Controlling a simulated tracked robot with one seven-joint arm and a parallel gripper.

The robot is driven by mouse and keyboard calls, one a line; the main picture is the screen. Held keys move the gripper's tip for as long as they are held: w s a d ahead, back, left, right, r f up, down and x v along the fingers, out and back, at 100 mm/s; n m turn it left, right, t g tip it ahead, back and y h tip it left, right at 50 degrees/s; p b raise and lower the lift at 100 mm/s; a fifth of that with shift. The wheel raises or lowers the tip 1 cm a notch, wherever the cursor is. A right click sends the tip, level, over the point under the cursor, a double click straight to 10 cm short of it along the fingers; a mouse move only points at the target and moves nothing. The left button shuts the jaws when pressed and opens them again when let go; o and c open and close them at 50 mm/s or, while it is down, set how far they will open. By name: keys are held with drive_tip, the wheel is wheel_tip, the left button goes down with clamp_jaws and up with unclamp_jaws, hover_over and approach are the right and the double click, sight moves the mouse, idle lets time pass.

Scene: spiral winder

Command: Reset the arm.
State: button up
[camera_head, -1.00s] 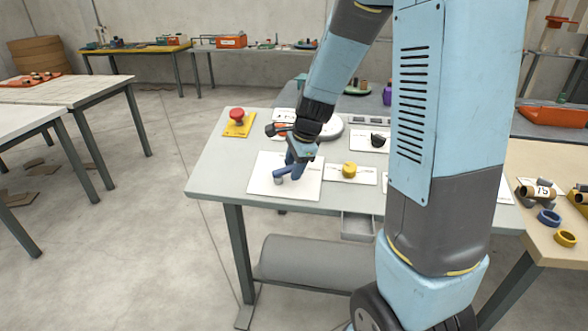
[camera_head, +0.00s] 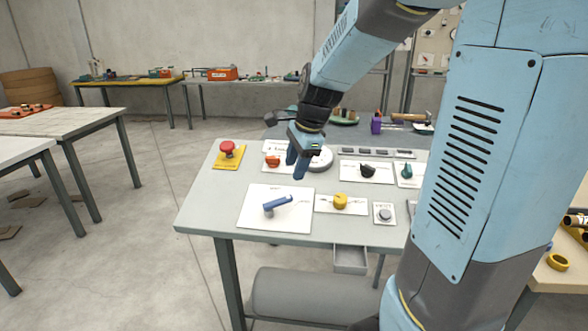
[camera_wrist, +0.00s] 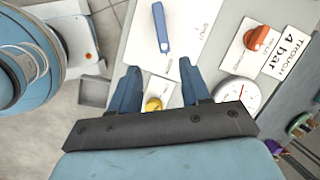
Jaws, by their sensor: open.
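My gripper (camera_head: 298,164) is open and empty above the grey control table (camera_head: 200,200). Its two blue fingers also show in the wrist view (camera_wrist: 157,72), spread apart. The blue lever (camera_head: 277,205) on its white plate (camera_head: 262,224) lies below and in front of the gripper, apart from it; in the wrist view the lever (camera_wrist: 161,28) is beyond the fingertips. A yellow knob (camera_head: 340,201) sits to the right of the lever and shows between the fingers in the wrist view (camera_wrist: 153,104).
A red emergency button (camera_head: 227,148) on a yellow base, an orange knob (camera_head: 272,161), a round gauge (camera_head: 321,160), a black knob (camera_head: 367,170) and a green knob (camera_head: 406,170) stand on the table.

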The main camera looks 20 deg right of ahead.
idle(0.3)
drive_tip(key=s+d+r+n+t+h, duration=0.1)
drive_tip(key=s+r+n, duration=0.2)
drive_tip(key=s+n, duration=0.5)
drive_tip(key=s+d+r+n+t+h, duration=0.1)
drive_tip(key=s+r+n, duration=0.3)
drive_tip(key=s+n, duration=0.4)
drive_tip(key=s, duration=0.4)
drive_tip(key=shift+s+r+n+t, duration=0.2)
drive_tip(key=shift+r+n+t, duration=0.1)
drive_tip(key=shift+n, duration=0.1)
